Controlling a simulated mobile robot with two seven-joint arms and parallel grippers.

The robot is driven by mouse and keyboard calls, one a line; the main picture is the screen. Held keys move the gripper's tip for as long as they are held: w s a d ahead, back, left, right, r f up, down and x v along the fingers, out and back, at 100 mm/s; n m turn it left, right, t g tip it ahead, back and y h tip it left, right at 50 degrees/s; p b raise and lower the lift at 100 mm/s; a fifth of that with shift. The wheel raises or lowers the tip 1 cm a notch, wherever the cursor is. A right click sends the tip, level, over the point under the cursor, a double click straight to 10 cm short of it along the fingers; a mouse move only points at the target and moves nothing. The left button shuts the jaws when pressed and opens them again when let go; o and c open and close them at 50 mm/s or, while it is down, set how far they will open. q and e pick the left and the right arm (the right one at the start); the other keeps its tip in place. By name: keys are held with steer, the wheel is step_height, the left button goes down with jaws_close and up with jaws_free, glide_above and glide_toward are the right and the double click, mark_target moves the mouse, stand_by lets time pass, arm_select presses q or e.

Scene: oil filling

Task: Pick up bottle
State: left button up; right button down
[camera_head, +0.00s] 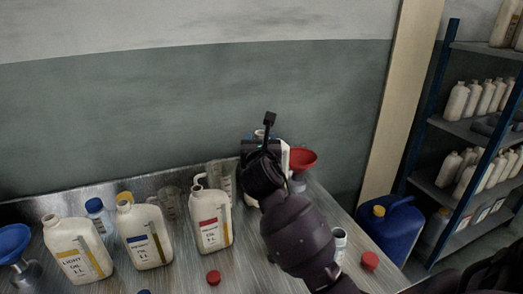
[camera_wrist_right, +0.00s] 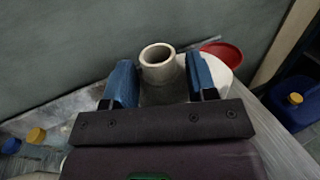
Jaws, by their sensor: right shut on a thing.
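A white bottle (camera_head: 284,158) stands at the back of the metal table in the head view, largely hidden behind my right gripper (camera_head: 262,145). In the right wrist view its open round neck (camera_wrist_right: 157,55) shows between the two blue finger pads of my right gripper (camera_wrist_right: 160,72), with its white shoulder (camera_wrist_right: 215,70) to the right. My right gripper is shut on this bottle. Whether the bottle is clear of the table cannot be told. My left gripper is not in view.
Oil bottles with yellow (camera_head: 76,252), blue (camera_head: 145,238) and red (camera_head: 211,222) labels stand on the left. A red funnel (camera_head: 301,159) is right of the held bottle. Red caps (camera_head: 213,277) lie in front. A blue canister (camera_head: 393,230) and shelves stand right.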

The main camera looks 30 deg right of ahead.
step_height(320, 180, up, 5)
steer(key=shift+f+p, duration=0.2)
steer(key=shift+p, duration=0.25)
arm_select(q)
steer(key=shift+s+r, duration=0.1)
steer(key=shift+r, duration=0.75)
arm_select(e)
steer(key=shift+r, duration=1.35)
arm_select(q)
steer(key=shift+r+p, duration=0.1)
steer(key=shift+p, duration=0.2)
arm_select(e)
steer(key=shift+r, duration=0.1)
